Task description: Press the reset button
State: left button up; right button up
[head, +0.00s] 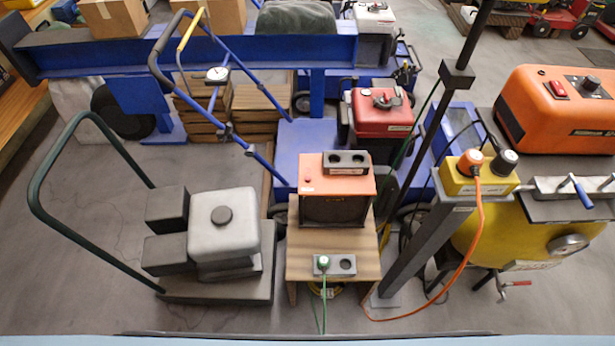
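A dark box with an orange top (335,182) stands on a small wooden table (300,262) in the middle of the head view. A small round red button (307,181) sits on the left of its top, with a pale label below it. The label is too small to read, so I cannot tell whether this is the reset button. A dark two-hole socket block (346,162) is at the box's back edge. Neither of my grippers shows in the head view.
A grey socket block (343,265) with a green-corded plug (323,262) lies on the table's front. A dark post (415,240) with a yellow box (462,185) and hanging orange cord (481,230) stands right. A cart (215,290) carrying a grey canister (222,225) stands left.

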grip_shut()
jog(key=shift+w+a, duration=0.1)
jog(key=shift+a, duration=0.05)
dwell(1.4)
